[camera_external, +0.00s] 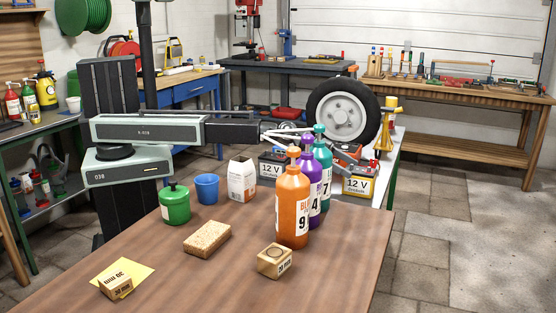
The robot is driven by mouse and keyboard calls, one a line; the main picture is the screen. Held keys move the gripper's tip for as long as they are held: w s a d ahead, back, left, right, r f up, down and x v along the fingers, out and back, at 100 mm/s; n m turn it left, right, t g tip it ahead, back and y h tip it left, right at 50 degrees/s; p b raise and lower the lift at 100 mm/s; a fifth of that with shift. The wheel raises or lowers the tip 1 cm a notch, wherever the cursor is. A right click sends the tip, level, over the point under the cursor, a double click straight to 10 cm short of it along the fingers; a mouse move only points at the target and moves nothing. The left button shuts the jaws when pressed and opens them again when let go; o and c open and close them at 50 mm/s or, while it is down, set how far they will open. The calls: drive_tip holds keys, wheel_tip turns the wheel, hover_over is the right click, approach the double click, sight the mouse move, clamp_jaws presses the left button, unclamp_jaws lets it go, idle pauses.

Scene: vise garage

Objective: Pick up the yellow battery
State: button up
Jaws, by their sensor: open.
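The yellow battery (361,187) sits on the far right part of the workbench, with a white "12 V" label on its front. Bottles in front hide the area to its left. My arm reaches in from the left, and my gripper (335,147) is open above and to the left of the yellow battery, behind the bottle tops. One grey finger slants down toward the battery's top. I cannot tell whether it touches. The other finger is partly hidden by the bottles. Nothing shows held in the jaws.
A dark "12 V" battery (272,168) stands left of the bottles. A red-topped battery (348,150) is behind the gripper. Orange (292,205), purple (313,190) and teal (325,170) bottles stand in front. A wheel (342,117) is behind; a yellow jack stand (387,125) is at right.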

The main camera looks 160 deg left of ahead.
sight(354, 168)
drive_tip(key=b+x, duration=0.1)
drive_tip(key=x, duration=0.4)
drive_tip(key=shift+a+b, duration=0.1)
drive_tip(key=shift+b, duration=0.25)
drive_tip(key=shift+r, duration=0.15)
clamp_jaws()
drive_tip(key=shift+r+p, duration=0.15)
drive_tip(key=shift+p, duration=0.15)
wheel_tip(354, 168, up, 10)
drive_tip(key=p, duration=0.9)
drive_tip(key=shift+p, duration=0.4)
